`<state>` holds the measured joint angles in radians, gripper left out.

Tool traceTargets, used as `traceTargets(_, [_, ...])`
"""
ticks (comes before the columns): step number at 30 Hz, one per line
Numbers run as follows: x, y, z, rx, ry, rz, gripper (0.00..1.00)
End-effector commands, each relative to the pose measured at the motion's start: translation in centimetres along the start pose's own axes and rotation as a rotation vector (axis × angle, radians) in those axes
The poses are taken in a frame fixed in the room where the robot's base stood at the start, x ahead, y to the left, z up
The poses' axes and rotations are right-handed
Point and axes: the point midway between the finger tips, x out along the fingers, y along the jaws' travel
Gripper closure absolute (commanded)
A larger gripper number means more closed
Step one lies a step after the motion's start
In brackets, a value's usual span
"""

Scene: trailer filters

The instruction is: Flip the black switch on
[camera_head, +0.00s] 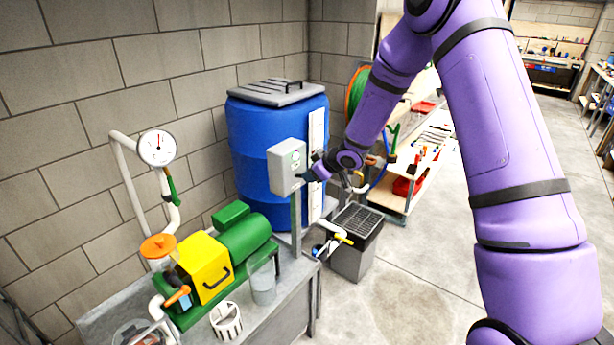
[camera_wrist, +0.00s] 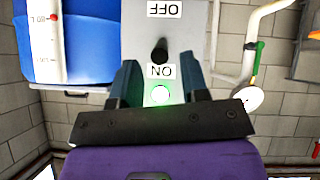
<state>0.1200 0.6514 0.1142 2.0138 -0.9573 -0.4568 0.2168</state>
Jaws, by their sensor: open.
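The grey switch box (camera_head: 287,168) stands on a post beside the blue barrel in the head view. In the wrist view the box face (camera_wrist: 190,25) appears upside down, with an OFF label at the top and an ON label below. The black switch (camera_wrist: 159,50) sits between the labels; its exact tilt is hard to tell. A round lamp (camera_wrist: 160,95) by the ON label glows green. My gripper (camera_wrist: 159,62) is open, with one finger on each side of the switch and ON label. In the head view my gripper (camera_head: 308,175) is at the box's right side, partly hidden.
The blue barrel (camera_head: 265,130) stands close behind the box. A green and yellow pump (camera_head: 215,262), a clear beaker (camera_head: 262,283) and a gauge (camera_head: 157,148) are at the left. A dark bin (camera_head: 352,258) stands below my arm. The floor at right is open.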

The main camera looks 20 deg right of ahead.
Motion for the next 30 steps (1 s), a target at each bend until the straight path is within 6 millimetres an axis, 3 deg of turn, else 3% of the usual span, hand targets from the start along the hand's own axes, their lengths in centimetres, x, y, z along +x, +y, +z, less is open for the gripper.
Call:
traceTargets(6, [-4.1,0.1,-0.1,-0.001,0.001,0.002,0.59])
traceTargets(12, [-6.2,0.0,0.0,0.000,0.000,0.001,0.59])
traceTargets(30, [-6.9,0.0,-0.1,-0.001,-0.002,0.004,0.59])
